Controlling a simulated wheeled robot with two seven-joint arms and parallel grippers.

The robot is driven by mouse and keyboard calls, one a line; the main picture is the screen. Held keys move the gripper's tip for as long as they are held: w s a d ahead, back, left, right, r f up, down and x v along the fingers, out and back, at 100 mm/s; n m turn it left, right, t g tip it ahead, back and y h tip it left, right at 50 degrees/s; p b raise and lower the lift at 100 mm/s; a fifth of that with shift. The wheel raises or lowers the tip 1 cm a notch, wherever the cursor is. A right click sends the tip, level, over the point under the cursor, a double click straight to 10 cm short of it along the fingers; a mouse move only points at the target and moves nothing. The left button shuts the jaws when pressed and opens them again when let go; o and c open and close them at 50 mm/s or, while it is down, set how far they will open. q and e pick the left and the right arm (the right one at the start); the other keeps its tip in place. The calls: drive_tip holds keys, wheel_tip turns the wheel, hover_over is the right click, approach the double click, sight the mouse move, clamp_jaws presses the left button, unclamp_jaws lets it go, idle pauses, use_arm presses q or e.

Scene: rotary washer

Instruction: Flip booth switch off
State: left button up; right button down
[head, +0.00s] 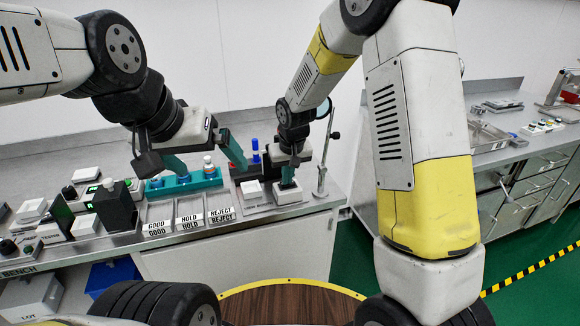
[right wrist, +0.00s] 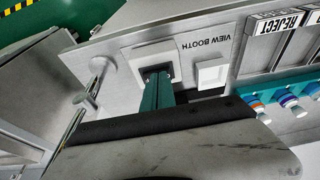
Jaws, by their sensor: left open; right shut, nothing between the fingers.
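A white square switch housing (right wrist: 143,52) stands beside the VIEW BOOTH label (right wrist: 204,43) in the right wrist view. It also shows under my right gripper in the head view (head: 287,197). My right gripper (right wrist: 157,74) is shut and empty, with its teal fingertips over the middle of this housing. The fingers hide the switch lever, so its position and any contact cannot be told. My left gripper (head: 207,168) is open and empty above the teal rack.
The teal rack (head: 185,184) holds several capped vials. GOOD, HOLD and REJECT trays (head: 190,222) lie in front of it. A black box (head: 115,207) and small devices stand on the left. A thin metal stand (head: 322,165) rises just right of my right gripper.

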drive_tip(key=shift+w+r, duration=0.1)
drive_tip(key=shift+r, duration=0.45)
use_arm(q)
drive_tip(key=shift+a, duration=0.2)
use_arm(e)
drive_tip(key=v, duration=1.3)
drive_tip(key=shift+w, duration=0.25)
use_arm(q)
drive_tip(key=shift+c, duration=0.5)
